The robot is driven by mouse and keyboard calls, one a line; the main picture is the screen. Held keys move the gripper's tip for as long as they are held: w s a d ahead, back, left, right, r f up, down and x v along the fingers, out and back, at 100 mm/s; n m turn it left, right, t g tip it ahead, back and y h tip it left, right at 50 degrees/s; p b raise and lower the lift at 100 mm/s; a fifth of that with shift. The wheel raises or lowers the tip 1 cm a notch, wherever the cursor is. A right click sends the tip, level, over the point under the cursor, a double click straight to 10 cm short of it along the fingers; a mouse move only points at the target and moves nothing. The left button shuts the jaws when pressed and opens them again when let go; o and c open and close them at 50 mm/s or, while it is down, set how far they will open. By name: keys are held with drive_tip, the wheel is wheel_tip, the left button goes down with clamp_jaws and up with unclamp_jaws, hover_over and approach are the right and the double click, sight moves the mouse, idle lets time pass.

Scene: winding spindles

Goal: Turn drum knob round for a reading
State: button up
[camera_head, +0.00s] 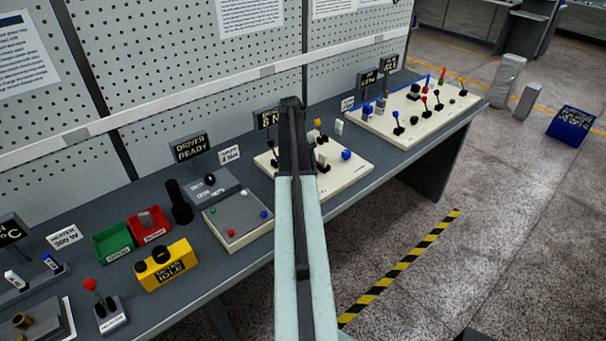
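I cannot single out a drum knob by its looks. A cream board (345,181) in the middle of the bench bears several small controls, among them a blue knob (346,155). Another cream board (408,134) at the back right carries several black, blue and red knobs and levers. A grey block (222,187) left of my arm has a round black knob (210,179) on top. My pale arm rises from the bottom centre and crosses in front of the middle board, hiding its left part. My gripper does not show; the arm's dark upper end covers what lies behind it.
A yellow box (168,267) reading "IDLE", a green bin (113,243), a red bin (149,224) and a black cylinder (180,203) stand on the bench at left. A pegboard (200,88) backs it.

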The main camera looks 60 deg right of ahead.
drive_tip(key=shift+w+a, duration=0.1)
drive_tip(key=shift+a, duration=0.1)
idle(0.4)
drive_tip(key=o, duration=1.4)
drive_tip(key=shift+d, duration=0.1)
drive_tip(key=shift+r, duration=0.15)
drive_tip(key=p+v, duration=0.7)
drive_tip(key=shift+w+d+r, duration=0.1)
drive_tip(key=shift+r, duration=0.05)
